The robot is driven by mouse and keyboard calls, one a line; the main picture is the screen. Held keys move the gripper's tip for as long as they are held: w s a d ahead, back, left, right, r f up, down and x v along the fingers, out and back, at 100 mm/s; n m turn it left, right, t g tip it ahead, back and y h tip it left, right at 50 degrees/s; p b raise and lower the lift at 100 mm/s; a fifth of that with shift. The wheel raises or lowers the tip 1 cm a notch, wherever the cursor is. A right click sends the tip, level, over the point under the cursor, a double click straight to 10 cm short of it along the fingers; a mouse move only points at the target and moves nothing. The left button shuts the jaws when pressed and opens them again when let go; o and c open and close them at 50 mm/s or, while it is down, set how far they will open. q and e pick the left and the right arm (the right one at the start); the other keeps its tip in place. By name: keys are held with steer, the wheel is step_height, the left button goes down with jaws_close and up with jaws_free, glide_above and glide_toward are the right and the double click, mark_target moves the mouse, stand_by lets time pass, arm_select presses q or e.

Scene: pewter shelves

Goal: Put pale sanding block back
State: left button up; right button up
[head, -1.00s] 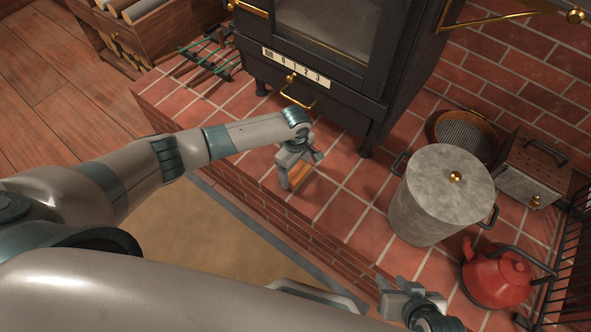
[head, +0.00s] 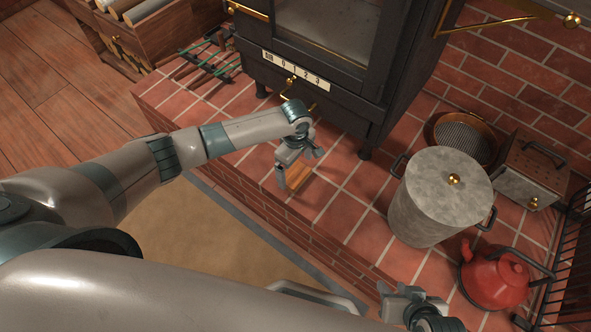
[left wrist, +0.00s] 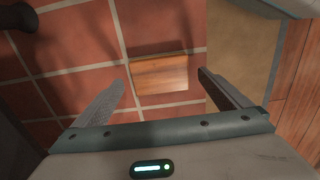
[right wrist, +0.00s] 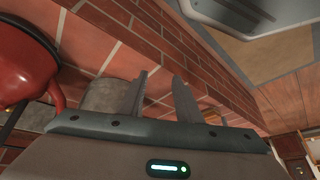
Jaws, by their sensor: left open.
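The pale sanding block (head: 299,180) is a small orange-tan wooden block lying on the red tiled hearth, near its front edge and in front of the stove. In the left wrist view the block (left wrist: 160,74) lies between and just beyond my left gripper's fingers, with a gap on each side. My left gripper (head: 297,167) is open and empty, directly above the block, partly hiding it in the head view. My right gripper (head: 398,293) is low at the hearth's front edge. In the right wrist view its fingers (right wrist: 161,76) stand slightly apart with nothing between them.
The black stove (head: 320,85) stands behind the block. A lidded grey pot (head: 430,205), red kettle (head: 495,277), round sieve (head: 465,137) and metal box (head: 530,172) crowd the right. Green-handled tools (head: 209,57) lie at the left. Tiles around the block are clear.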

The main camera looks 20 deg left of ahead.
mark_target(296, 174)
arm_select(q)
step_height(296, 174, up, 9)
steer(key=p, duration=0.1)
steer(key=shift+p, duration=0.3)
arm_select(e)
steer(key=d, duration=0.1)
steer(key=s+d+g+h, duration=0.1)
steer(key=shift+s+d, duration=0.2)
steer(key=shift+d, duration=0.15)
arm_select(q)
steer(key=shift+f, duration=0.15)
steer(key=s+d+f+m+t+h, duration=0.1)
steer(key=s+d+f+m+h, duration=0.1)
steer(key=s+d+m, duration=0.4)
steer(key=s+d+f+m+t+h, duration=0.1)
steer(key=s+d+f+m+h, duration=0.15)
steer(key=s, duration=0.65)
steer(key=s+a+r+m+t+y, duration=0.1)
steer(key=s+a+m+y, duration=0.2)
steer(key=s+a+m, duration=0.4)
steer(key=s+a, duration=0.5)
steer(key=s, duration=0.3)
steer(key=shift+r+m+t+y, duration=0.15)
steer(key=shift+m+t+y, duration=0.2)
steer(key=shift+t, duration=0.05)
